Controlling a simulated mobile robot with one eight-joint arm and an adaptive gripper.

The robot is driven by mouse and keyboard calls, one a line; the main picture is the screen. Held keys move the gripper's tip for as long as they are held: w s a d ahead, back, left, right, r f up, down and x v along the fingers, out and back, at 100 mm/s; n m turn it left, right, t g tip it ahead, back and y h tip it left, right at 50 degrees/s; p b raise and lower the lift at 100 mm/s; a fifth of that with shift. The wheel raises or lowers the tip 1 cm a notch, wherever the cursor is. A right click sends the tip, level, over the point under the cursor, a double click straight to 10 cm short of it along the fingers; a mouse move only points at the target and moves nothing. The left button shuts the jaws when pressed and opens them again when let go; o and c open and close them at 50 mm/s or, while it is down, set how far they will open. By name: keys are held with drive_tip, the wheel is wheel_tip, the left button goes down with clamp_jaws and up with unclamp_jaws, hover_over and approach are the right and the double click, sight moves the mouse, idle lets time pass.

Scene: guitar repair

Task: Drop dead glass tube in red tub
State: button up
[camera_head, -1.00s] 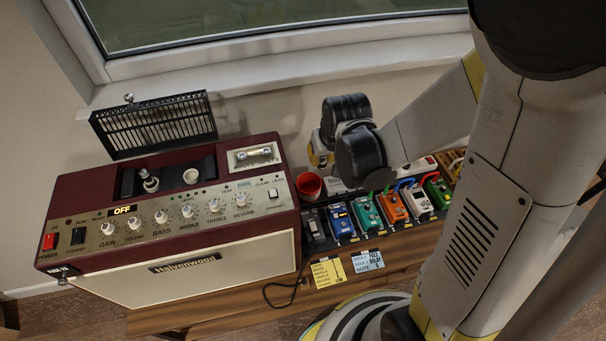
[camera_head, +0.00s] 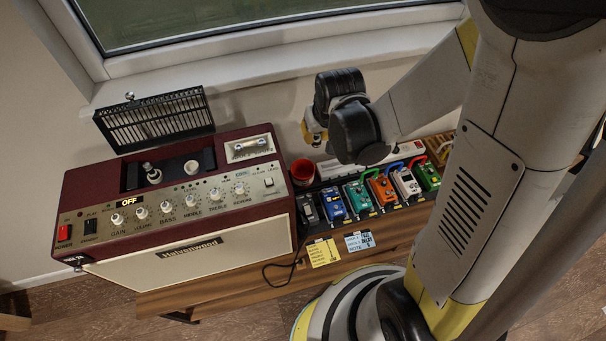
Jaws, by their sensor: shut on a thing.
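The red tub (camera_head: 302,172) stands just right of the amplifier, behind the row of pedals, with its mouth facing up. My gripper (camera_head: 314,136) hangs above and slightly right of the tub, apart from it and partly covered by my wrist. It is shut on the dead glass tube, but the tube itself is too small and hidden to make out. The maroon amplifier (camera_head: 190,257) has an open top bay with one tube-like part (camera_head: 152,173) and a pale round socket (camera_head: 191,167). A light plate with a silvery item (camera_head: 249,147) lies at its back right.
Several coloured pedals (camera_head: 358,197) with cables line the bench right of the amplifier. A black grille (camera_head: 155,118) stands up behind the amplifier. The wall and window sill (camera_head: 270,85) are close behind. Yellow (camera_head: 323,252) and blue (camera_head: 359,241) notes hang at the bench front.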

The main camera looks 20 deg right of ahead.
drive_tip(key=w+d+b+x, duration=0.1)
drive_tip(key=b+x, duration=1.8)
drive_tip(key=x, duration=1.1)
drive_tip(key=shift+d+r, duration=0.3)
drive_tip(key=shift+d, duration=0.05)
drive_tip(key=shift+w, duration=0.15)
drive_tip(key=o, duration=0.9)
drive_tip(key=v, duration=1.2)
